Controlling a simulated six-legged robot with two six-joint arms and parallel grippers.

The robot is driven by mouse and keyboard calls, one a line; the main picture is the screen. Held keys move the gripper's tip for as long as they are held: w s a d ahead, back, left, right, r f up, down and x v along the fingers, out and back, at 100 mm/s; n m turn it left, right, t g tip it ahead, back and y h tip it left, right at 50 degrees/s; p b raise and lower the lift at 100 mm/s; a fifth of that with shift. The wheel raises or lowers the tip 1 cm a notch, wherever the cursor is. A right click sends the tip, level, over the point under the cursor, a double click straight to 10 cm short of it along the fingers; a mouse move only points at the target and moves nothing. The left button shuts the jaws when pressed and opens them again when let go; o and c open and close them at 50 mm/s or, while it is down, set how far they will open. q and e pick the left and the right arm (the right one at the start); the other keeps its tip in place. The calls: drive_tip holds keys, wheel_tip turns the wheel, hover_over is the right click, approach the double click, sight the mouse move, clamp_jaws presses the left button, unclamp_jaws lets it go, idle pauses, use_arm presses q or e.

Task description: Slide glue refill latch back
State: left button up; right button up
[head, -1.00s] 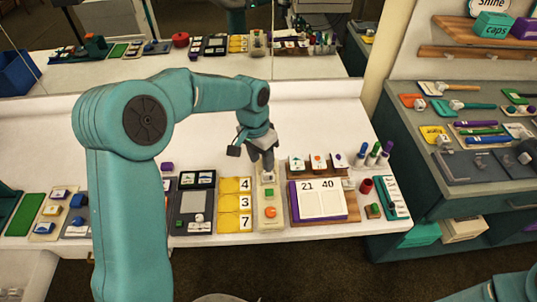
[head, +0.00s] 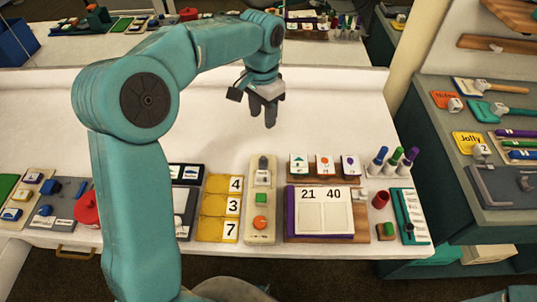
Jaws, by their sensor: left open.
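A narrow cream panel (head: 261,229) lies on the white table, with a grey latch-like piece (head: 263,163) at its far end. I cannot tell for sure that this is the glue refill latch. My left gripper (head: 270,118) is open, empty and pointing down. It appears above and behind the far end of the panel, apart from it. My right gripper is out of view.
Yellow number cards (head: 219,209) lie left of the panel. A board with 21 and 40 cards (head: 325,240) lies right of it. The white table behind the panel is clear.

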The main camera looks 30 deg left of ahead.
sight(263, 158)
use_arm(q)
drive_tip(key=f, duration=1.5)
drive_tip(key=shift+s+f, duration=0.15)
drive_tip(key=shift+s, duration=0.25)
drive_tip(key=shift+w+d+f, duration=0.1)
drive_tip(key=shift+w+f, duration=0.1)
drive_tip(key=shift+f, duration=0.25)
drive_tip(key=shift+s, duration=0.15)
